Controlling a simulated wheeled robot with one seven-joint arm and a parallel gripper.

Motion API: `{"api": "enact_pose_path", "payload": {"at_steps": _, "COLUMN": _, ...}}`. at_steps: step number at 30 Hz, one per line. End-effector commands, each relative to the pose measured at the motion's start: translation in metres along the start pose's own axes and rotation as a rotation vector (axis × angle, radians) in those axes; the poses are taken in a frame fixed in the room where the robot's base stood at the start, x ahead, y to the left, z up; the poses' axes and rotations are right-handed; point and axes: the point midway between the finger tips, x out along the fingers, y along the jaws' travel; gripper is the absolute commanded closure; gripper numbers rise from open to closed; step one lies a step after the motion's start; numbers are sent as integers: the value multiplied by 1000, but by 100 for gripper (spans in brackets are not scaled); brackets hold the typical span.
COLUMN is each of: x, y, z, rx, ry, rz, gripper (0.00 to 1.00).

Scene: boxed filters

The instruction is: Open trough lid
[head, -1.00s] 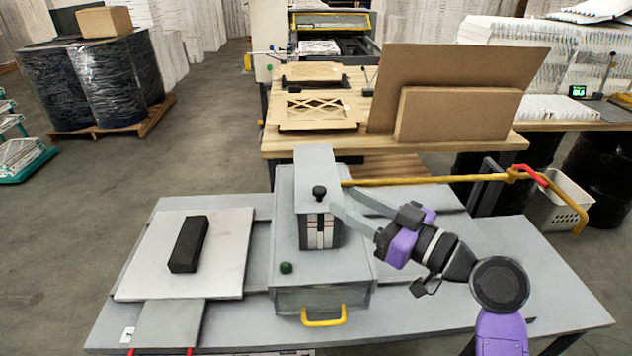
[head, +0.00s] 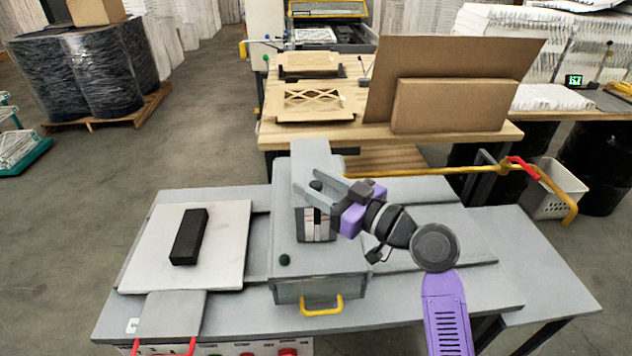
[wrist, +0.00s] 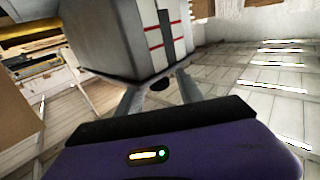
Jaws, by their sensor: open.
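A grey box-shaped machine (head: 320,258) stands on the grey table, with a yellow handle (head: 322,305) low on its front. A grey upright housing (head: 311,152) rises from its top, carrying a black round knob (head: 316,186). Which part is the trough lid I cannot tell for certain. My gripper (head: 300,186) is open, its two grey fingers reaching in from the right on either side of the knob. In the wrist view the dark knob (wrist: 163,84) shows between the fingertips; I cannot tell whether they touch it.
A black block (head: 188,237) lies on a white plate (head: 225,270) at the left of the table. A yellow bar with a red grip (head: 520,162) runs behind to the right. Cardboard panels (head: 450,105) stand on the wooden bench behind. The table's right side (head: 530,265) is clear.

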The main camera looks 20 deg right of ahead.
Motion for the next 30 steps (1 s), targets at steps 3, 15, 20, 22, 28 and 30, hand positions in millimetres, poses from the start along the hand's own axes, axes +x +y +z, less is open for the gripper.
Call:
{"api": "enact_pose_path", "payload": {"at_steps": 3, "x": 0, "y": 0, "z": 0, "rx": 0, "ry": 0, "rz": 0, "gripper": 72}}
{"api": "enact_pose_path", "payload": {"at_steps": 15, "x": 0, "y": 0, "z": 0, "rx": 1, "ry": 0, "rz": 0, "gripper": 100}}
{"api": "enact_pose_path", "payload": {"at_steps": 20, "x": 0, "y": 0, "z": 0, "rx": 1, "ry": 0, "rz": 0, "gripper": 100}}
{"api": "enact_pose_path", "payload": {"at_steps": 22, "x": 0, "y": 0, "z": 0, "rx": 1, "ry": -1, "rz": 0, "gripper": 100}}
{"api": "enact_pose_path", "payload": {"at_steps": 28, "x": -1, "y": 0, "z": 0, "rx": 1, "ry": -1, "rz": 0, "gripper": 100}}
{"api": "enact_pose_path", "payload": {"at_steps": 30, "x": -1, "y": 0, "z": 0, "rx": 1, "ry": -1, "rz": 0, "gripper": 100}}
